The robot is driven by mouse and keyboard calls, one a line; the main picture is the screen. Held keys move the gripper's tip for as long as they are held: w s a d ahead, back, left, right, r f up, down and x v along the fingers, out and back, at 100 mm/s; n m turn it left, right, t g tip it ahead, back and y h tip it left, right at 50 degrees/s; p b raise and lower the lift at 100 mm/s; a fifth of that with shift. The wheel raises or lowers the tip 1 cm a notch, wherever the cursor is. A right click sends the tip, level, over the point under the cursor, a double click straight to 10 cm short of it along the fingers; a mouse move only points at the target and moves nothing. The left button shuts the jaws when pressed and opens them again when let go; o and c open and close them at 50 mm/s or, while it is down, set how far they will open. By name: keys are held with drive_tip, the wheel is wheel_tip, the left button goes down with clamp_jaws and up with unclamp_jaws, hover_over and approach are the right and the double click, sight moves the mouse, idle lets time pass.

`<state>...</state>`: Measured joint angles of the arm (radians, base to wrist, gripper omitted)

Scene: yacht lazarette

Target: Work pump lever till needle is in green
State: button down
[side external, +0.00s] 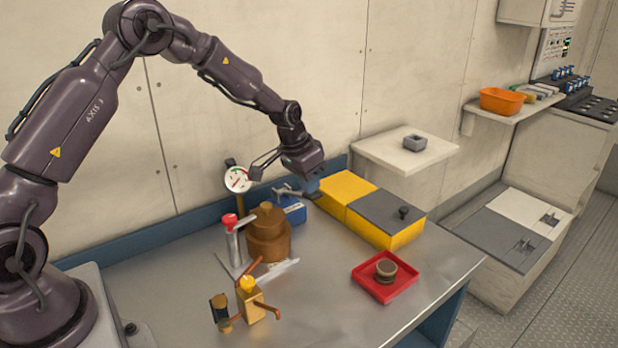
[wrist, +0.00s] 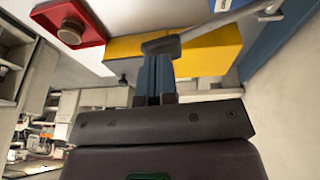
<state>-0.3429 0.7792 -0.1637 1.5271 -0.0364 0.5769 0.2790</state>
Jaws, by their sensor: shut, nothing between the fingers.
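A blue pump body (side external: 292,209) stands on the metal bench near the wall. Its grey pump lever (side external: 290,190) reaches right toward my gripper (side external: 308,191). In the wrist view the lever (wrist: 205,32) comes in from the upper right, and its thick dark end overlaps the fingertips of my gripper (wrist: 155,62). My gripper is shut and empty, fingers pointing down; I cannot tell whether it touches the lever. The round white gauge (side external: 237,179), with coloured marks, stands left of the pump body. Its needle reading is too small to tell.
A yellow box with a grey lid part (side external: 388,215) lies close right of the lever. A brown stepped cylinder (side external: 268,240), a red-topped metal post (side external: 231,235) and brass fittings (side external: 248,300) stand left and in front.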

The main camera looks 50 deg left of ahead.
drive_tip(key=shift+d, duration=0.1)
wheel_tip(320, 180, down, 6)
drive_tip(key=d+y, duration=0.2)
drive_tip(key=y, duration=0.1)
drive_tip(key=shift+d+f+y, duration=0.2)
drive_tip(key=shift+d+y, duration=0.1)
drive_tip(key=shift+d, duration=0.1)
drive_tip(key=w+v, duration=0.1)
drive_tip(key=v, duration=1.3)
drive_tip(key=shift+r, duration=0.2)
drive_tip(key=shift+w+d, duration=0.15)
